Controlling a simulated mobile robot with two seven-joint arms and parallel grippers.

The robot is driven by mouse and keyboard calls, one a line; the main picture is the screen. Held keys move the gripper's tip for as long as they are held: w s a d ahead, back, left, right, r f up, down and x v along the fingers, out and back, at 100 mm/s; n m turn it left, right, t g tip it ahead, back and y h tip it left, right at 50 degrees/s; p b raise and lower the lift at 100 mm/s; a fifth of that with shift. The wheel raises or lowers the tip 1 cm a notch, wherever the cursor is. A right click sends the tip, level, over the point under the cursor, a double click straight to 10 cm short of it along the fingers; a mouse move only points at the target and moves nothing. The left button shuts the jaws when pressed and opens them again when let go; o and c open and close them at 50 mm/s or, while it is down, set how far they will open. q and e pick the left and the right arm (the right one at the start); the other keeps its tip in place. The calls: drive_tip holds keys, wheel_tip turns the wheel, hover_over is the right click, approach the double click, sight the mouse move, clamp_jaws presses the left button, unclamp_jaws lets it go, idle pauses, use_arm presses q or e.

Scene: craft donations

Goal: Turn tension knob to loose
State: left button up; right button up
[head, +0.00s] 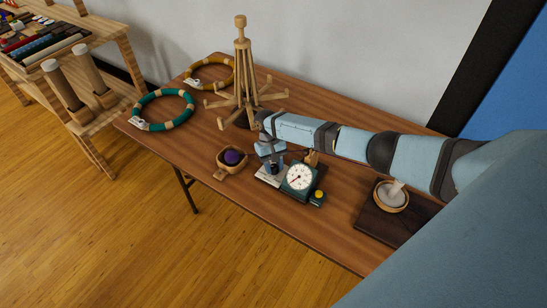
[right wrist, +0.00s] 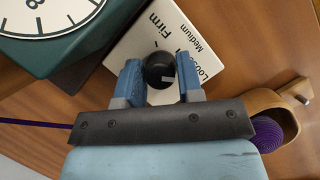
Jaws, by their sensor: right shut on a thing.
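The black tension knob (right wrist: 159,70) stands on a white label plate (right wrist: 150,35) printed Firm, Medium and Loose. My right gripper (right wrist: 157,84) is shut on the knob, one blue finger on each side. In the head view, my right gripper (head: 271,160) reaches down onto the knob (head: 272,169), beside the dark green dial gauge (head: 299,178). My left gripper is out of view.
A wooden bowl with purple yarn (head: 232,158) sits just left of the knob. A wooden yarn swift (head: 242,80) and teal and mustard skeins (head: 163,109) are behind left. A bowl on a dark board (head: 378,223) is at right. The table's front strip is clear.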

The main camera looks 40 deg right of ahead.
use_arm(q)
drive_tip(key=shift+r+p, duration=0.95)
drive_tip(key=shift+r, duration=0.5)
use_arm(e)
drive_tip(key=shift+m+y, duration=0.4)
drive_tip(key=shift+m, duration=0.7)
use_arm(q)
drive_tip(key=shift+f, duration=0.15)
use_arm(e)
drive_tip(key=o, duration=0.9)
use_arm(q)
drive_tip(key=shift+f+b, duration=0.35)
use_arm(e)
drive_tip(key=v, duration=1.4)
drive_tip(key=shift+s, duration=0.15)
